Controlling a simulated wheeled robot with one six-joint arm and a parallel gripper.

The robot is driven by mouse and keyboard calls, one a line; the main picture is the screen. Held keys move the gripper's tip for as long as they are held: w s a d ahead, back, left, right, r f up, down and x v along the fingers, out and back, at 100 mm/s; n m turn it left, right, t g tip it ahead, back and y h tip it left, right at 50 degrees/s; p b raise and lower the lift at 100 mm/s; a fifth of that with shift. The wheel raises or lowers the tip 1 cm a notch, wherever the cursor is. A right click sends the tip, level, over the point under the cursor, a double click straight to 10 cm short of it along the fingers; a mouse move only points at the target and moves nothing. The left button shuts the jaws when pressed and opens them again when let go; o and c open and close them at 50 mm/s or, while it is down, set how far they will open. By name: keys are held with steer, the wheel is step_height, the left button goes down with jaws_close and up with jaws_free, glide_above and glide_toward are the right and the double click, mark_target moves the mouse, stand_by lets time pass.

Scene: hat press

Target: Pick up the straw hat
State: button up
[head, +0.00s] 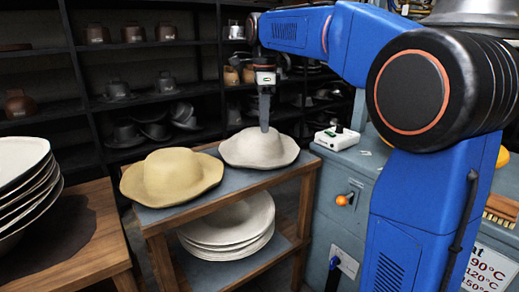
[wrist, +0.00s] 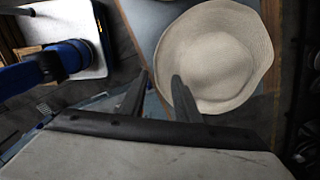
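The pale straw hat (head: 258,150) lies brim down on the right part of a small cart's top. Its woven rings show in the wrist view (wrist: 215,60). My gripper (head: 265,130) points down at the hat, its fingertips overlapping the crown in the head view. The right finger overlaps the hat and the left finger is just outside the brim's edge. I cannot tell whether a finger touches the hat.
A tan hat (head: 172,175) sits beside it on the cart (head: 225,198). Several pale hats (head: 230,228) are stacked on the cart's lower shelf. A wooden table (head: 100,235) with stacked pale pieces stands left. A grey cabinet (head: 335,215) stands right, and dark shelves with hats stand behind.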

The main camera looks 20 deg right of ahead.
glide_toward(264, 162)
steer(key=s, duration=0.1)
steer(key=s+a+f, duration=0.1)
steer(key=s, duration=0.3)
steer(key=shift+a+f, duration=0.15)
steer(key=shift+a, duration=0.25)
steer(key=f, duration=0.4)
steer(key=shift+s+f, duration=0.1)
steer(key=shift+s, duration=0.25)
steer(key=shift+f, duration=0.65)
steer(key=shift+c, duration=0.3)
jaws_close()
